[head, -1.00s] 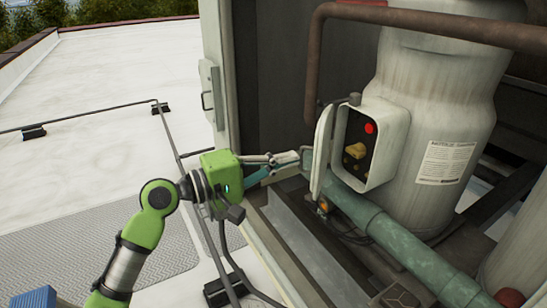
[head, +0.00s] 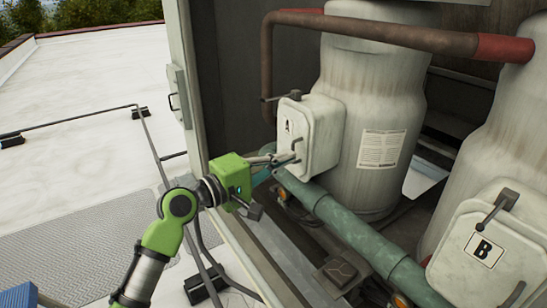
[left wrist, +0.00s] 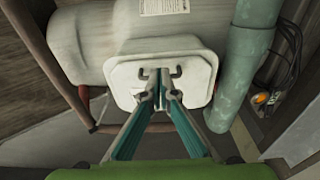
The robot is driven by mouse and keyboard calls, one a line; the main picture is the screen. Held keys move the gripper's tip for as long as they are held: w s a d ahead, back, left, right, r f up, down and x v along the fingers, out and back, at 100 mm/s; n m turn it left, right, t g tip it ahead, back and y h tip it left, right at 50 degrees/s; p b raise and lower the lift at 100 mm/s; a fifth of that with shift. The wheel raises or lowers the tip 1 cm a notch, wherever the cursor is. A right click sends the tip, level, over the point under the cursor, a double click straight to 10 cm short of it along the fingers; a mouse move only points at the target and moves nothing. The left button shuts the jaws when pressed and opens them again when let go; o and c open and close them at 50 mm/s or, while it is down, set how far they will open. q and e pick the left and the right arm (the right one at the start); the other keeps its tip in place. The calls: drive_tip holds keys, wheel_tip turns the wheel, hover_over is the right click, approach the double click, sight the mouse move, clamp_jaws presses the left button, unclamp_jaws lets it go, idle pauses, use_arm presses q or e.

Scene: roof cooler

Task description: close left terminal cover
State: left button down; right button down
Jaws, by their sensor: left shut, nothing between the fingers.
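The left terminal cover (head: 296,145), a pale panel marked A, lies over its box on the left tank (head: 375,95). The red and yellow parts inside are hidden. I cannot tell whether it is latched. My left gripper (head: 292,160) is shut and empty, with its fingertips at the cover's lower front. In the left wrist view the cover (left wrist: 193,72) fills the middle, and the gripper (left wrist: 160,86) points at its face. I cannot tell whether the tips touch it. My right gripper is not in view.
A second cover marked B (head: 487,250) is shut on the right tank. A green pipe (head: 345,225) runs just below the left cover. A brown pipe (head: 380,32) crosses above. The cabinet's edge (head: 188,80) stands at the left; the white roof beyond is open.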

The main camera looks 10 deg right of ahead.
use_arm(q)
drive_tip(key=shift+s+d+r, duration=0.15)
drive_tip(key=shift+s+d, duration=0.1)
drive_tip(key=shift+d, duration=0.1)
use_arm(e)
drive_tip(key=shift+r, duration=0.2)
use_arm(q)
drive_tip(key=shift+s+d+r, duration=0.1)
drive_tip(key=shift+d, duration=0.05)
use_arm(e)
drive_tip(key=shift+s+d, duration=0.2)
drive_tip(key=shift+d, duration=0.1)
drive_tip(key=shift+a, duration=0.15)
